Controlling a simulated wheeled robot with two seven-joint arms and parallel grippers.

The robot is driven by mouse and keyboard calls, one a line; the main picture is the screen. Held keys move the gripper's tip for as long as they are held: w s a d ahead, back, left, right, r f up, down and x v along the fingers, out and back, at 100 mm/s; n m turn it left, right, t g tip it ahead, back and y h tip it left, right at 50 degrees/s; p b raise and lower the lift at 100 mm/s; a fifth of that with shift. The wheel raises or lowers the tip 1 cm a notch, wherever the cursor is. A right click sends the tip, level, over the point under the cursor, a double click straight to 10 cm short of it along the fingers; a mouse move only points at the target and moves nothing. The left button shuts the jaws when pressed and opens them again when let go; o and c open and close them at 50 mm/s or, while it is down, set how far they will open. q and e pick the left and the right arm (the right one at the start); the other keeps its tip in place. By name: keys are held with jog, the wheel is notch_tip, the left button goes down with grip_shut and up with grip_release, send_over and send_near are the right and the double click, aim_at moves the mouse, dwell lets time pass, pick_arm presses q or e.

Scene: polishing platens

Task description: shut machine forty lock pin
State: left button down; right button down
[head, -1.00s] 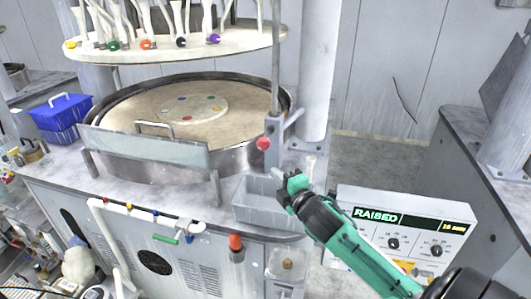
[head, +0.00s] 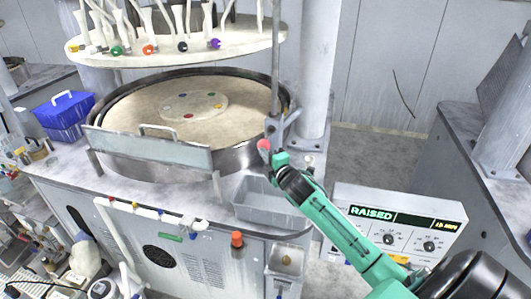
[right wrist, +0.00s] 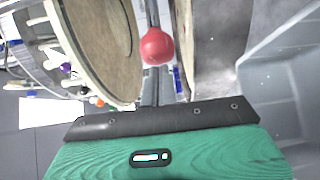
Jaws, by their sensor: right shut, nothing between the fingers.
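The lock pin's red ball knob (head: 264,145) is at the bracket (head: 283,128) beside the upright post, right of the round platen (head: 235,88). In the right wrist view the red knob (right wrist: 157,47) is just ahead of the gripper, with a grey rod behind it. My right gripper (head: 280,159) is shut and empty, with its tip right by the knob; I cannot tell whether they touch. The pin itself is mostly hidden. My left gripper is out of view.
A grey bin (head: 262,205) is below my right gripper. The control panel (head: 400,225), reading RAISED, stands to the right. A clear guard with a handle (head: 150,150) fronts the platen. The disc with hoses (head: 180,42) hangs above. A blue basket (head: 65,112) is at left.

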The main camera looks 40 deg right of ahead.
aim_at(270, 144)
jog(key=w+d+b, duration=0.1)
jog(key=w+d, duration=0.2)
jog(key=d, duration=0.1)
jog(key=shift+w, duration=0.3)
jog(key=shift+d+r, duration=0.1)
jog(key=shift+d, duration=0.15)
jog(key=shift+a+r, duration=0.15)
